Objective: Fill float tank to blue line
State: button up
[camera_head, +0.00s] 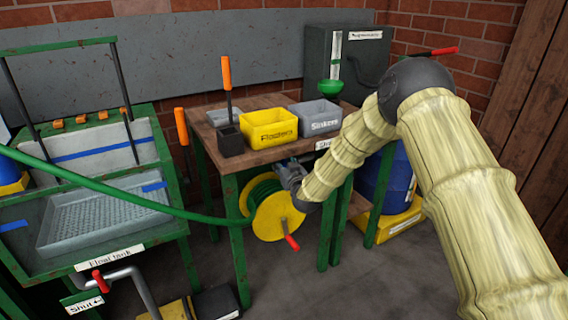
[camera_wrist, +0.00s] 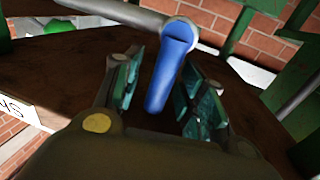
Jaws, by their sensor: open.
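The float tank (camera_head: 110,252) stands at the left of the head view, with strips of blue line (camera_head: 100,150) on its walls and a grey perforated basket (camera_head: 100,217) inside. I cannot make out a water level. A blue lever (camera_wrist: 172,72) sits on a grey pipe (camera_wrist: 130,14) in the wrist view. My gripper (camera_wrist: 160,78) is open, with one finger on each side of the lever; I cannot tell whether either touches it. In the head view my gripper (camera_head: 291,176) is by the table's front edge, and the lever is hidden.
A green hose (camera_head: 95,184) runs from the left to a yellow reel (camera_head: 274,222) under the wooden table (camera_head: 262,156). Yellow (camera_head: 269,128) and grey (camera_head: 314,118) bins stand on the table. A red-handled valve (camera_head: 101,281) is below the tank.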

grip_shut()
jog(key=shift+w+d+m, duration=0.1)
jog(key=shift+m, duration=0.2)
jog(key=shift+w+d+f+m+g, duration=0.15)
jog(key=shift+w+d+m+g, duration=0.15)
jog(key=shift+m, duration=0.7)
jog(key=shift+w+d+f+m+g, duration=0.15)
jog(key=shift+d+m, duration=0.25)
jog(key=shift+m, duration=0.6)
jog(key=shift+w+d+f+m+g, duration=0.1)
jog(key=shift+d+f+m+g, duration=0.2)
jog(key=shift+m, duration=0.7)
jog(key=shift+r, duration=0.1)
grip_release()
jog(key=shift+d, duration=0.1)
